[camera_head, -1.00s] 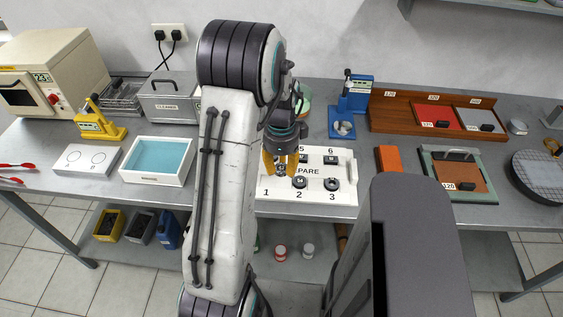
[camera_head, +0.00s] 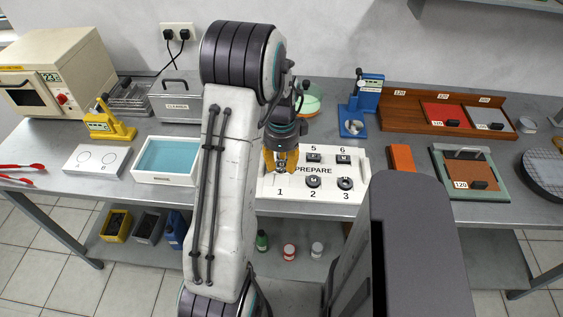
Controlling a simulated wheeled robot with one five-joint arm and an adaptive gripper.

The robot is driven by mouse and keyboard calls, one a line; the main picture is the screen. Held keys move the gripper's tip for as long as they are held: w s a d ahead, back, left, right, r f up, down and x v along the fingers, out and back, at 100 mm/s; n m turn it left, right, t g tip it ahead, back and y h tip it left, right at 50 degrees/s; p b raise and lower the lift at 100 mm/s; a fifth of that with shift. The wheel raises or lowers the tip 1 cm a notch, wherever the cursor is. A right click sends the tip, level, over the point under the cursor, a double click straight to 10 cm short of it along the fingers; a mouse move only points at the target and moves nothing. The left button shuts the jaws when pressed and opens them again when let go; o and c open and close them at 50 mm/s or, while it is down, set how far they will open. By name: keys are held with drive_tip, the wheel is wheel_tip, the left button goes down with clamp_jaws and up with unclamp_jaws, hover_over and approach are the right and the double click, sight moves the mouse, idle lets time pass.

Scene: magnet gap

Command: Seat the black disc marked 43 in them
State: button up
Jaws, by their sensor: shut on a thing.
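My gripper (camera_head: 281,163) has yellow fingers and points down above the left part of a white board (camera_head: 268,190) marked PREPARE, close to number 1. It is shut on a small dark piece, mostly hidden between the fingertips; I cannot read a marking on it. Black round pieces sit on the board at number 2 (camera_head: 313,181) and number 3 (camera_head: 345,183). My arm hides the board's back left part.
To the left are a blue-filled tray (camera_head: 167,157), a white plate with circles A and B (camera_head: 97,160) and a yellow press (camera_head: 107,122). A blue press (camera_head: 361,105) stands behind the board. An orange block (camera_head: 401,158) and a green-framed tray (camera_head: 442,180) lie right.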

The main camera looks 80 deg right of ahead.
sight(282, 181)
drive_tip(key=shift+b, duration=0.4)
drive_tip(key=shift+f+b, duration=2.6)
drive_tip(key=shift+f, duration=0.2)
drive_tip(key=shift+f, duration=0.2)
drive_tip(key=o, duration=1.1)
drive_tip(key=shift+c, duration=1.3)
drive_tip(key=shift+r, duration=0.15)
drive_tip(key=shift+r+p, duration=1.5)
drive_tip(key=shift+r, duration=0.65)
drive_tip(key=shift+c, duration=0.2)
